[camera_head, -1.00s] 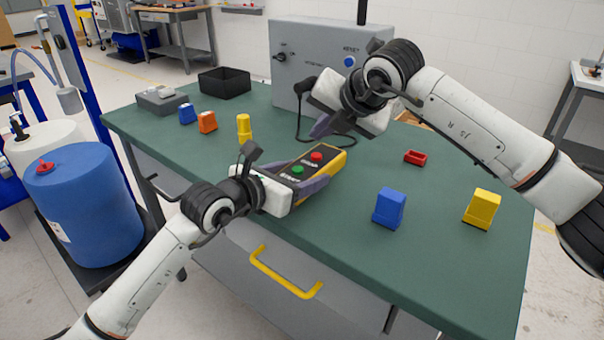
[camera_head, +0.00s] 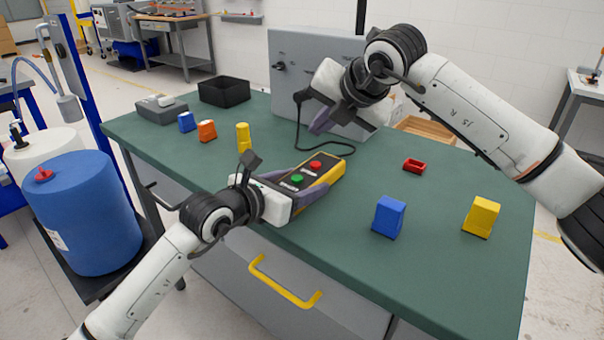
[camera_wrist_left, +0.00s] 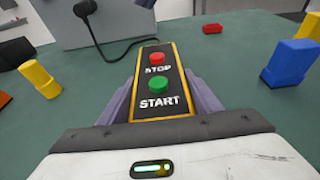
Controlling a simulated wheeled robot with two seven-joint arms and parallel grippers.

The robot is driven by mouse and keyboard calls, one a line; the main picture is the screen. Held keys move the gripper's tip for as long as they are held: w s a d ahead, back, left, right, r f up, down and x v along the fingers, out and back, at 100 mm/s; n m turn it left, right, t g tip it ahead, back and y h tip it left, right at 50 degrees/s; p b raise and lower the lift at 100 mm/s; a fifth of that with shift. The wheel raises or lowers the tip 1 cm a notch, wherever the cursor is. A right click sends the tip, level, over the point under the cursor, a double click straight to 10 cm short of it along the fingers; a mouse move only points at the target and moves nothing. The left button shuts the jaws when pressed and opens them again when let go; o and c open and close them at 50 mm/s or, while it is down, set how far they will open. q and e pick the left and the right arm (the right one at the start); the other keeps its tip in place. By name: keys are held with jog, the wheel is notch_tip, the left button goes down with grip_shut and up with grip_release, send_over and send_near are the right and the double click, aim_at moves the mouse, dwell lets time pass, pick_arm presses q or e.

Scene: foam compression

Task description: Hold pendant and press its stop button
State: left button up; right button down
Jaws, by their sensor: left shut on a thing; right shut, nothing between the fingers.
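The pendant (camera_head: 322,174) is a yellow and black box with a red STOP button (camera_head: 315,165) and a green START button (camera_head: 297,178). My left gripper (camera_head: 305,192) is shut on the pendant, with its purple fingers along both sides. In the left wrist view the pendant (camera_wrist_left: 176,86) points away from me, with the red STOP button (camera_wrist_left: 157,58) beyond the green START button (camera_wrist_left: 158,83). My right gripper (camera_head: 318,124) is shut and empty. It shows above and beyond the pendant in the head view, apart from the STOP button.
A grey control box (camera_head: 290,60) stands at the back, with a black cable running to the pendant. A black bin (camera_head: 224,91) is far left.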

pick_arm(q)
jog(key=o, duration=1.6)
